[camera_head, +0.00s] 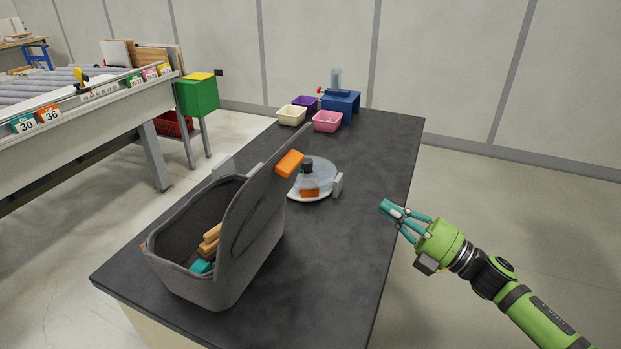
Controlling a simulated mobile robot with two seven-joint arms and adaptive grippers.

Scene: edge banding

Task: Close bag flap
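A dark grey bag (230,283) stands on the near left part of the dark table. Its flap (256,205) is raised upright along the right side of the opening, so the bag is open. An orange tab (289,163) shows on the flap's upper right side. Wooden pieces (210,240) and a teal item (201,267) lie inside the bag. My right gripper (397,221) has teal fingers that look spread and empty. It is near the table's right edge, right of the bag and touching nothing. My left gripper is not in view.
A round white dish (310,192) with a bottle-like item and an orange piece sits behind the flap. Cream (291,115), purple (305,103) and pink (327,121) bins and a blue stand (341,103) are at the far end. The tabletop (330,260) right of the bag is clear.

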